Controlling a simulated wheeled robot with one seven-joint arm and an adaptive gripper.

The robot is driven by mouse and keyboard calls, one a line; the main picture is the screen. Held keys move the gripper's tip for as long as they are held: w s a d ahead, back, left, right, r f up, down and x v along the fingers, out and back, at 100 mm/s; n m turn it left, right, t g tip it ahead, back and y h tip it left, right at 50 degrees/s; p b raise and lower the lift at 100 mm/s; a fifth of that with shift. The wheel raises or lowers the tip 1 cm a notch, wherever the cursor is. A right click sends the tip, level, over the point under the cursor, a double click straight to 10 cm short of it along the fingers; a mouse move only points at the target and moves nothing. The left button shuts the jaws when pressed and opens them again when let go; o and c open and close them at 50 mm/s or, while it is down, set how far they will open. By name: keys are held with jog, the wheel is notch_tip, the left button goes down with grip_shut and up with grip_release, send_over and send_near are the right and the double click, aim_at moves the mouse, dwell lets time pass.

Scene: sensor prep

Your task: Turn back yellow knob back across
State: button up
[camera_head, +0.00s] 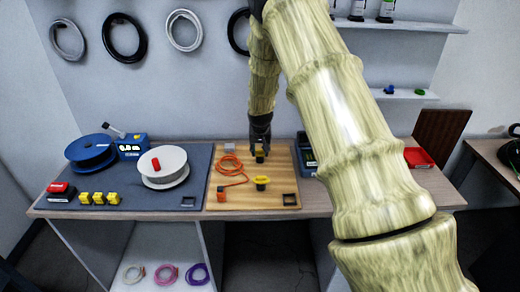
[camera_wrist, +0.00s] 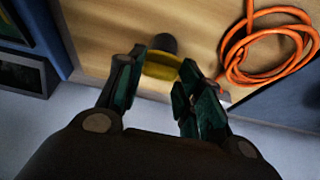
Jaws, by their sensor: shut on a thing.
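My gripper (camera_head: 260,143) reaches down over the back part of the wooden board (camera_head: 225,200). In the wrist view, my gripper (camera_wrist: 162,75) has a finger on each side of a yellow knob (camera_wrist: 160,66) and is shut on it. A dark round post (camera_wrist: 165,43) shows just beyond the knob. In the head view the fingers largely hide this knob, and only a dark and yellow bit shows below them. A second yellow-topped part (camera_head: 261,181) stands nearer the front of the board, apart from the gripper.
An orange cable (camera_head: 226,168) lies coiled left of the gripper. A dark device (camera_head: 307,155) stands to the right, partly behind my arm. White (camera_head: 165,180) and blue (camera_head: 90,150) spools and several yellow blocks (camera_head: 98,198) are on the left mat. A red tray (camera_head: 418,157) is at right.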

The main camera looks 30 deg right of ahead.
jog(key=o, duration=1)
jog(key=v, duration=1.2)
jog(key=shift+w, duration=0.15)
jog(key=shift+r, duration=0.15)
